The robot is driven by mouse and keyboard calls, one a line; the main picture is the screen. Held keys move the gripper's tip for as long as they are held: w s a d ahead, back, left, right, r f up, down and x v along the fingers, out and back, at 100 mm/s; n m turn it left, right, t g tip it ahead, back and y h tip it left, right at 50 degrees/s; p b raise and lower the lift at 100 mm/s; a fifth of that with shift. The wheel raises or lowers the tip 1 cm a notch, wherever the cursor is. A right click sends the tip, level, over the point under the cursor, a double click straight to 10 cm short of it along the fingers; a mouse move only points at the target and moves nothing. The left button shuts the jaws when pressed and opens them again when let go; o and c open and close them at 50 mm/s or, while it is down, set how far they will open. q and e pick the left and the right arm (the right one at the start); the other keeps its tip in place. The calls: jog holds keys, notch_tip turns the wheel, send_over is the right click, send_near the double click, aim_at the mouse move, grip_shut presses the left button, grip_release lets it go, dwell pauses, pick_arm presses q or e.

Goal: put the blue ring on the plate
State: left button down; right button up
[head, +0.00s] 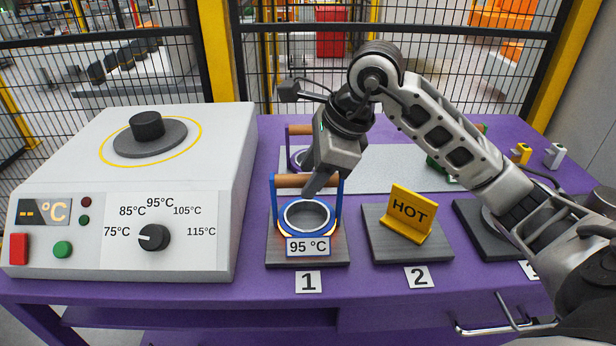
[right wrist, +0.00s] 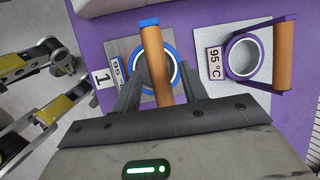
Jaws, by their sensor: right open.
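The blue ring (head: 334,219) sits on the dark grey plate numbered 1 (head: 282,250), with a wooden handle (head: 289,181) above it and a 95 °C label in front. In the right wrist view the blue ring (right wrist: 171,58) lies under its wooden handle (right wrist: 156,65). My right gripper (head: 313,190) is open, pointing down at the handle. In the right wrist view the handle shows between the two fingers of my right gripper (right wrist: 158,88); I cannot tell whether they touch it. My left gripper is not in view.
A heater (head: 70,180) with a round dark plate (head: 168,147) and dial stands left. Plate 2 (head: 385,245) bears a yellow HOT sign (head: 409,213). A purple ring (right wrist: 230,63) sits behind on a grey mat (head: 390,165). My right arm covers part of the right side.

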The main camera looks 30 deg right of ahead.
jog(key=v, duration=1)
jog(key=shift+p, duration=0.3)
jog(key=shift+s, duration=0.15)
